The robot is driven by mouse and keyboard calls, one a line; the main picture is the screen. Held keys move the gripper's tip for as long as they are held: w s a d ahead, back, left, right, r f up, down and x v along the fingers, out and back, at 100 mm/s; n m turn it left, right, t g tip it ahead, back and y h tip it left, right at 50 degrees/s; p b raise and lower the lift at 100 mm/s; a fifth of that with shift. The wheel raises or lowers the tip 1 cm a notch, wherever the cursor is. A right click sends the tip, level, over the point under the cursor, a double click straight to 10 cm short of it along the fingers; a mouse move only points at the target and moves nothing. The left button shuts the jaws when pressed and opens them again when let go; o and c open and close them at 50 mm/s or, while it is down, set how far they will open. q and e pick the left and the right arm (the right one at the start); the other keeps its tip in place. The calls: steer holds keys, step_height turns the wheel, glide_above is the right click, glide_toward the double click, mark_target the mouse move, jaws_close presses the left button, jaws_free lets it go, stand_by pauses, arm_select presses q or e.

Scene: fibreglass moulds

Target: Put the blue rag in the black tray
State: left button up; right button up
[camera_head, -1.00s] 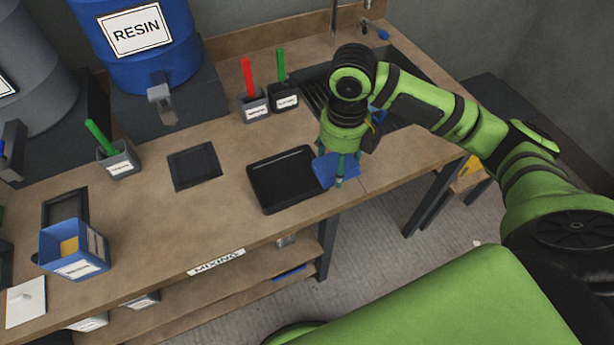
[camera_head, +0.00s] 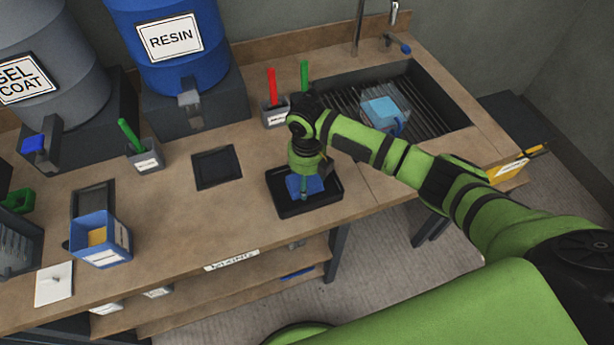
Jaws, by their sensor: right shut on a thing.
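The blue rag (camera_head: 312,186) is in my right gripper (camera_head: 304,194), which is shut on it. The rag is over the middle of the black tray (camera_head: 334,194), inside its rim as seen from above. I cannot tell whether the rag touches the tray's floor. The black tray lies on the wooden bench near its front edge. My right arm comes in from the right and hides part of the tray's back side. My left gripper is not in view.
A flat dark square plate (camera_head: 217,167) lies left of the tray. Behind stand holders with a red handle (camera_head: 272,86) and green handles. A sink (camera_head: 436,100) with a light blue container (camera_head: 381,110) is at the right. A blue bin (camera_head: 100,240) stands at the left.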

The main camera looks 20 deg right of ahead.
steer(key=shift+f, duration=0.45)
steer(key=shift+f, duration=0.1)
steer(key=o, duration=1.1)
steer(key=shift+r, duration=0.3)
step_height(320, 180, up, 12)
steer(key=b, duration=0.2)
steer(key=shift+f, duration=0.15)
